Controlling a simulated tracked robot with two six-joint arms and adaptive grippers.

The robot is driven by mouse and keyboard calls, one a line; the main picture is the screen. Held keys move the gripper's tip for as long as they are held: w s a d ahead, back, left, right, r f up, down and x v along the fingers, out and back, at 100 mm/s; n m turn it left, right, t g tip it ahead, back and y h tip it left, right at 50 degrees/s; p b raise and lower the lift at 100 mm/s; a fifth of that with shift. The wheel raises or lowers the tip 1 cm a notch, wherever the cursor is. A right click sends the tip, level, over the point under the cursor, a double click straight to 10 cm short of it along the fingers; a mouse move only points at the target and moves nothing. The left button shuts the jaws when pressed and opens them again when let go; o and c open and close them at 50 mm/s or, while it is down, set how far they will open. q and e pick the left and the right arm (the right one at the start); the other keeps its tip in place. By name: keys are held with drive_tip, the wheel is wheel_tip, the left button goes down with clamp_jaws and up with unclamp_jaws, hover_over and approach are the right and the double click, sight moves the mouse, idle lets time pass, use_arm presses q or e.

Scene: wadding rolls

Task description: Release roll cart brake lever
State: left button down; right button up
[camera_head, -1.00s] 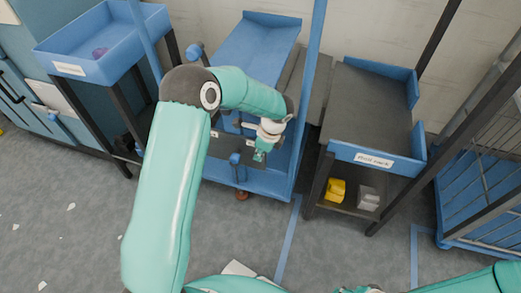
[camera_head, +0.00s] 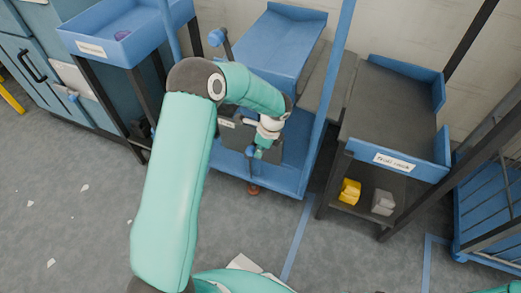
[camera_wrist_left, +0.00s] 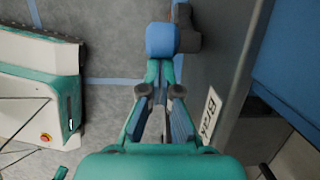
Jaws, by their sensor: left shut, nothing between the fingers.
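The brake lever's blue knob (camera_wrist_left: 161,40) sits at the top middle of the left wrist view, beside a dark bracket (camera_wrist_left: 187,28). In the head view the knob (camera_head: 250,151) is low on the front of the blue roll cart (camera_head: 285,185). My left gripper (camera_wrist_left: 160,66) is shut and empty, its fingertips right at the knob's near edge. I cannot tell whether they touch it. In the head view the left gripper (camera_head: 259,153) is just right of the knob. A partly visible brake label (camera_wrist_left: 210,117) is on the panel beside the fingers. My right gripper is out of view.
A dark-shelved rack (camera_head: 385,110) with a blue front lip stands right of the cart, holding a yellow item (camera_head: 349,191) and a grey item (camera_head: 382,202). A blue tray stand (camera_head: 125,40) is at left. Floor in front is open.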

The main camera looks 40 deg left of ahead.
sight(248, 148)
use_arm(q)
drive_tip(key=a+p, duration=0.1)
drive_tip(key=a+r+h+p, duration=0.1)
drive_tip(key=a+p, duration=0.1)
drive_tip(key=p, duration=0.1)
drive_tip(key=shift+s+r, duration=0.3)
drive_tip(key=shift+s, duration=0.1)
drive_tip(key=shift+s+a+f, duration=0.1)
drive_tip(key=shift+a, duration=0.35)
drive_tip(key=shift+d, duration=0.15)
wheel_tip(248, 148, up, 11)
drive_tip(key=d+p, duration=0.2)
drive_tip(key=p, duration=0.2)
drive_tip(key=f+b, duration=0.3)
drive_tip(key=b, duration=0.1)
drive_tip(key=a+f+y+b, duration=0.1)
drive_tip(key=f+b, duration=0.3)
drive_tip(key=f+y+b, duration=0.1)
drive_tip(key=f+b, duration=0.3)
drive_tip(key=shift+a+f+b, duration=0.2)
drive_tip(key=shift+a+b, duration=0.1)
drive_tip(key=shift+a, duration=0.05)
